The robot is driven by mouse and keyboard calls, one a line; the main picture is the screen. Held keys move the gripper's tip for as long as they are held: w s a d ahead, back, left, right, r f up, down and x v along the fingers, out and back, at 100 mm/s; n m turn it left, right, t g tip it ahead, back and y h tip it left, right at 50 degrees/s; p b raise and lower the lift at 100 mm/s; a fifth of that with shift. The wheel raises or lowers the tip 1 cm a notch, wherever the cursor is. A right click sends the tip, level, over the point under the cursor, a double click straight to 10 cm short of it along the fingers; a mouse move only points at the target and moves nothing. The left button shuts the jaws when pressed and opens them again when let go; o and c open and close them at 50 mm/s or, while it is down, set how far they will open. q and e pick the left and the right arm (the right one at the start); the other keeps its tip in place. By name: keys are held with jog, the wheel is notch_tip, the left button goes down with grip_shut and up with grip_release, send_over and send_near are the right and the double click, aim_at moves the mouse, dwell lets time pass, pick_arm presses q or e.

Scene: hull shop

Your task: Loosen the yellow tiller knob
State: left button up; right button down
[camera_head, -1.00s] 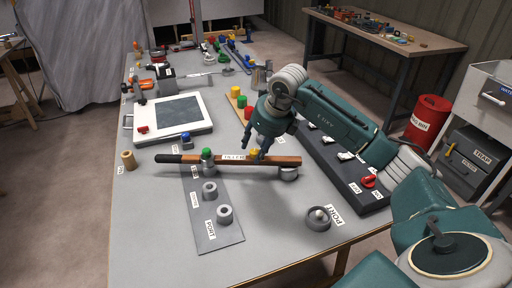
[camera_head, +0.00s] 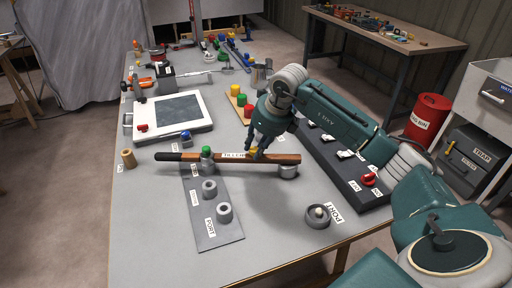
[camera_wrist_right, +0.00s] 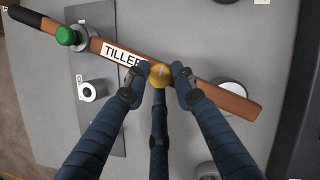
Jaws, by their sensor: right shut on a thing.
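The tiller (camera_head: 220,158) is a brown wooden bar with a black grip at its left end, lying across the table. It carries a white label reading TILLER. A yellow knob (camera_wrist_right: 160,74) sits on the bar just right of the label in the right wrist view. My right gripper (camera_wrist_right: 160,80) is over the bar with its fingers around the knob, shut on it. In the head view the right gripper (camera_head: 258,150) largely hides the knob. A green knob (camera_head: 207,150) sits on a grey post further left along the bar. My left gripper is not in view.
A grey plate (camera_head: 215,236) with two grey rings lies in front of the bar. A round grey fitting (camera_head: 318,216) stands by the PORT label. A dark panel (camera_head: 335,175) with switches lies to the right. A white framed tray (camera_head: 200,124) stands behind.

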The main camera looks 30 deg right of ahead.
jog(key=n, duration=0.1)
jog(key=n+y, duration=0.1)
jog(key=n, duration=0.1)
jog(key=shift+w+d+r+n, duration=0.25)
jog(key=shift+w+r+n, duration=0.05)
jog(key=shift+n, duration=0.1)
jog(key=n+g+y, duration=0.1)
jog(key=n, duration=0.1)
jog(key=n+y, duration=0.1)
jog(key=n, duration=0.2)
jog(key=shift+w+g, duration=0.2)
jog(key=shift+g, duration=0.2)
jog(key=n+g, duration=0.1)
jog(key=n, duration=0.3)
jog(key=shift+w+n+g+y, duration=0.1)
jog(key=shift+n+g+y, duration=0.2)
jog(key=shift+n+g, duration=0.75)
jog(key=shift+n+t, duration=0.35)
jog(key=shift+n, duration=0.1)
jog(key=c, duration=1.7)
grip_release()
jog(key=shift+o, duration=1.2)
jog(key=shift+a+f, duration=0.1)
jog(key=shift+a, duration=0.05)
